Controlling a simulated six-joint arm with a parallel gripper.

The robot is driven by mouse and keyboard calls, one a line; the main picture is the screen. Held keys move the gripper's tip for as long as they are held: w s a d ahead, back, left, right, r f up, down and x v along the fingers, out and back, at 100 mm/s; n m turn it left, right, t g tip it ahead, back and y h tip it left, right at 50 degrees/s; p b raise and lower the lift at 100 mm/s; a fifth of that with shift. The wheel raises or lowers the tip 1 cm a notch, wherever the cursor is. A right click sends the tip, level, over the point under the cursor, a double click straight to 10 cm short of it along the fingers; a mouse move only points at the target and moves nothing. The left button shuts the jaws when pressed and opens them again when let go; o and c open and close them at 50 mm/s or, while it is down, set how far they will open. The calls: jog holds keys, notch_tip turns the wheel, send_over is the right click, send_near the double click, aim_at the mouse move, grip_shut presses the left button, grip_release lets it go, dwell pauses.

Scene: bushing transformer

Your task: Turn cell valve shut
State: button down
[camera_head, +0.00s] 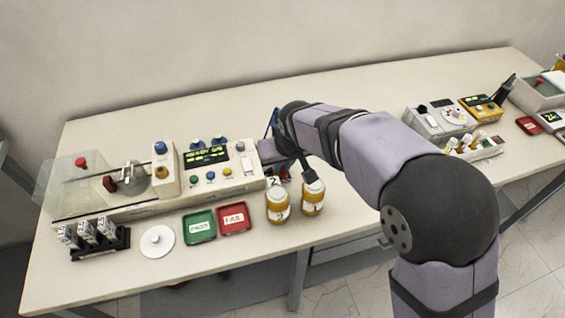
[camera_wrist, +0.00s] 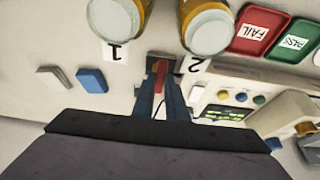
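A red handle (camera_wrist: 160,72), which looks like the cell valve, sits on a dark base at the right end of the test bench unit. My gripper (camera_wrist: 160,92) is at this handle, with one dark blue finger on either side of it. The gap between the fingers is narrow, and I cannot tell whether they press on the handle. In the head view my wrist and gripper hide most of the valve, beside the unit (camera_head: 225,187).
Two amber bottles with white caps (camera_head: 277,205) (camera_head: 313,197) stand close in front of the gripper, near labels 1 and 2. Green PASS (camera_head: 199,226) and red FAIL (camera_head: 234,219) trays lie left of them. Blue and grey blocks (camera_wrist: 92,80) lie near the gripper. The table's middle back is clear.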

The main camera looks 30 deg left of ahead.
jog(key=shift+w+d+n, duration=0.1)
jog(key=shift+w+n, duration=0.05)
jog(key=shift+n, duration=0.15)
jog(key=w+n+g+b, duration=0.1)
jog(key=n, duration=0.2)
jog(key=w+n+g+y, duration=0.1)
jog(key=n, duration=0.2)
jog(key=d+n+g+b, duration=0.1)
jog(key=n, duration=0.2)
jog(key=shift+w+b, duration=0.3)
jog(key=shift+w, duration=0.1)
jog(key=n+g+p, duration=0.1)
jog(key=n+p, duration=0.1)
jog(key=w+n+g+p, duration=0.1)
jog(key=n+p, duration=0.2)
jog(key=w+a+n+g+h+p, duration=0.1)
jog(key=n+p, duration=0.1)
jog(key=n, duration=0.1)
jog(key=shift+w+a, duration=0.1)
jog(key=shift+w, duration=0.1)
jog(key=shift+n, duration=0.3)
